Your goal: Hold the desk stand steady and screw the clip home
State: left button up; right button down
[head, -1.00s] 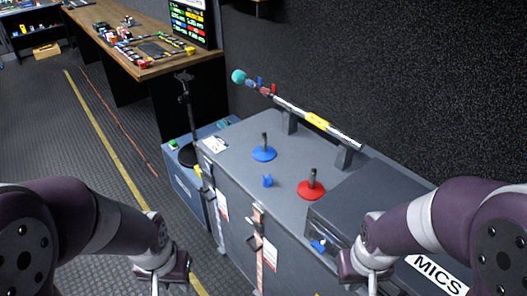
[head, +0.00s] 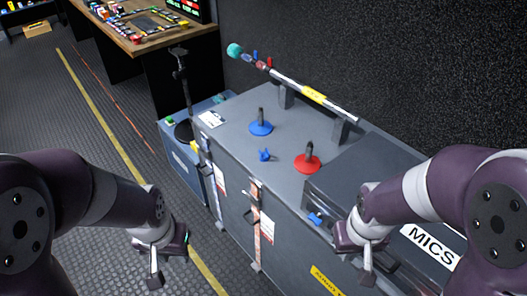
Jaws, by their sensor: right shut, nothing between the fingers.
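A blue desk stand (head: 260,128) with a round base and short dark post stands upright on the grey case top. A red desk stand (head: 307,162) of the same shape stands nearer and to its right. A small blue clip (head: 264,155) lies on the case top between them, touching neither. Another small blue piece (head: 315,219) is at the case's front edge. My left gripper (head: 158,272) hangs in front of the case, left of the stands; its finger gap is unclear. My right gripper (head: 367,275) is shut and empty, in front of the case at right.
A boom pole (head: 300,90) with a teal tip rests on brackets along the case's back. A dark box lid marked MICS (head: 432,245) fills the right. A black stand (head: 183,95) rises at the left. The case top around the blue stand is clear.

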aim_at(260, 127)
jog(key=i+j+u, duration=0.3)
jog(key=i, duration=0.2)
jog(key=i+u, duration=0.3)
jog(key=i, duration=0.2)
